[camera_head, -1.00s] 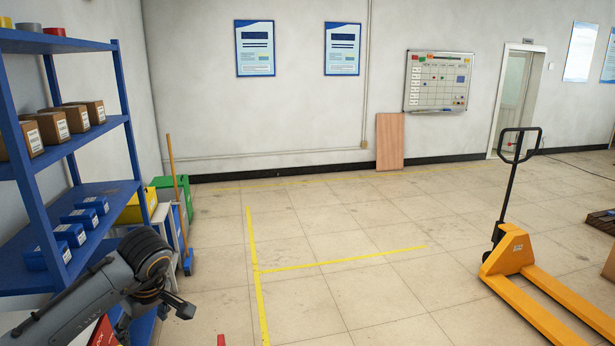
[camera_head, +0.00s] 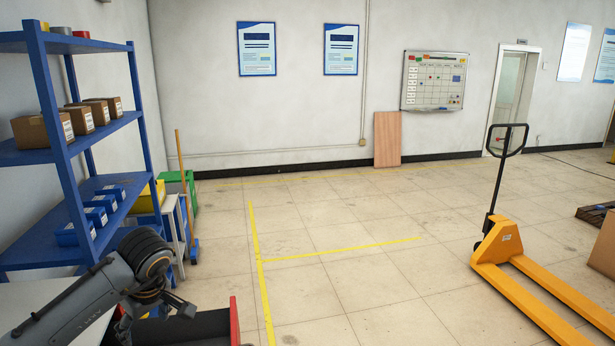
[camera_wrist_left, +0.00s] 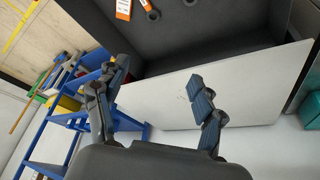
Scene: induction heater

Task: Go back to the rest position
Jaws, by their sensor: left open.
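My left arm comes in at the lower left of the head view, with the left gripper (camera_head: 180,308) at its end, partly cut off from clear sight by its small size. In the left wrist view the left gripper (camera_wrist_left: 158,85) shows its two dark fingers spread apart with nothing between them. My right gripper is in neither view.
A blue shelf (camera_head: 70,165) with boxes and blue bins stands at the left. A dark bin with a red edge (camera_head: 234,322) is at the bottom. An orange pallet jack (camera_head: 500,245) stands at the right. The middle floor is clear.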

